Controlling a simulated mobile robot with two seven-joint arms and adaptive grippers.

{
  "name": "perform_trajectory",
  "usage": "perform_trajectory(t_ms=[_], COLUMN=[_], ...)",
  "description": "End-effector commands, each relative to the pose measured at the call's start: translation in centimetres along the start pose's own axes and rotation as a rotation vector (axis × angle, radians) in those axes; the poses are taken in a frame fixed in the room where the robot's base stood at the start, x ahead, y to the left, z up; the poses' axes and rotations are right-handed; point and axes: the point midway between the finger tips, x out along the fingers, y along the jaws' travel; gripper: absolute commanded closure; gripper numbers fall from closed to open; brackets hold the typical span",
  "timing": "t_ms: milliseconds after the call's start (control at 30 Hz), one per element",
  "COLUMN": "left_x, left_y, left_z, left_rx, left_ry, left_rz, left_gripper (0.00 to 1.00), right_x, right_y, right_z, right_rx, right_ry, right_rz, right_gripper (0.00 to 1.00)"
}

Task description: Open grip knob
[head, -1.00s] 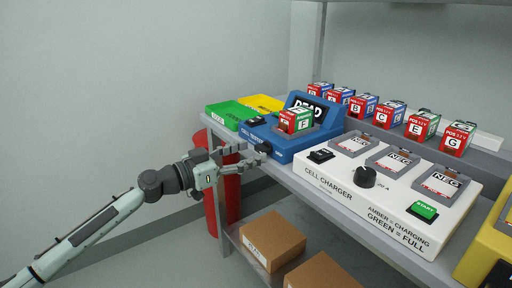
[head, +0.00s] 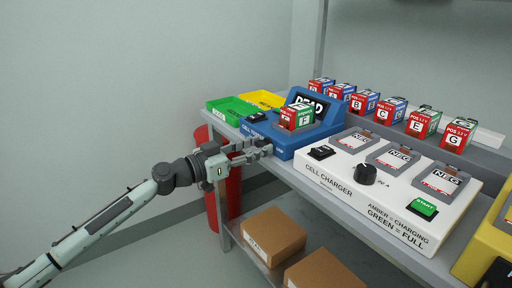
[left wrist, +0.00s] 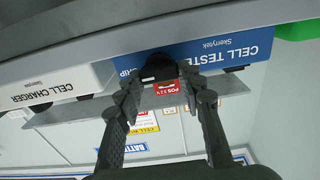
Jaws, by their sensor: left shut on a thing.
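A blue cell tester (head: 283,148) stands on the shelf and its screen reads DEAD. A red and green cell marked F (head: 296,117) sits in it. The tester's dark grip knob (left wrist: 160,67) is on its front face, in the left wrist view between my fingertips. In the head view my fingers mostly hide this knob. My left gripper (head: 262,149) is shut on the knob, with one finger on each side, and it also shows in the left wrist view (left wrist: 162,82). My right gripper is not in view.
A white cell charger (head: 376,203) with a black dial stands to the right. Several cells (head: 391,111) line the back. A green tray (head: 228,111) and a yellow tray (head: 262,99) stand at the left end. Cardboard boxes (head: 272,238) lie on the lower shelf.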

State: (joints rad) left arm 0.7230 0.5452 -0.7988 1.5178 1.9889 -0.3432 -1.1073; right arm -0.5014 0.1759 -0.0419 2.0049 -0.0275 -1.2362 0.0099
Motion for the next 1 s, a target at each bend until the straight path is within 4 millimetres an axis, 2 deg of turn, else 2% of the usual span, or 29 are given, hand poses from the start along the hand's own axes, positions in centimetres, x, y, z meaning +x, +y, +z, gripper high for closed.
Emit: perform_trajectory(t_ms=[167, 300, 500, 900, 933, 1000], left_x=[0.0, 0.0, 0.0, 0.0, 0.0, 0.0], left_y=[0.0, -0.1, -0.1, -0.3, -0.3, -0.3], left_z=[0.1, 0.2, 0.1, 0.0, 0.0, 0.0], left_rx=[-0.095, -0.248, -0.437, -0.493, -0.493, -0.493], left_ry=[0.003, 0.003, 0.002, 0.001, 0.001, 0.001], left_rz=[-0.001, 0.0, 0.0, -0.002, -0.002, -0.002], left_gripper=[0.91, 0.91, 0.91, 0.91, 0.61, 0.53], right_x=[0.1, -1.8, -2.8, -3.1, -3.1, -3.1], right_y=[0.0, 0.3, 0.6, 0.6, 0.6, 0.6], right_z=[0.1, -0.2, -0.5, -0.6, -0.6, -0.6], right_rx=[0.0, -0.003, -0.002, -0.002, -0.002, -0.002], right_ry=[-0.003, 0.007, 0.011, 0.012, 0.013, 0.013], right_rz=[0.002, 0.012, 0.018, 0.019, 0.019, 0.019], right_gripper=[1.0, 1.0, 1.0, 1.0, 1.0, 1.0])
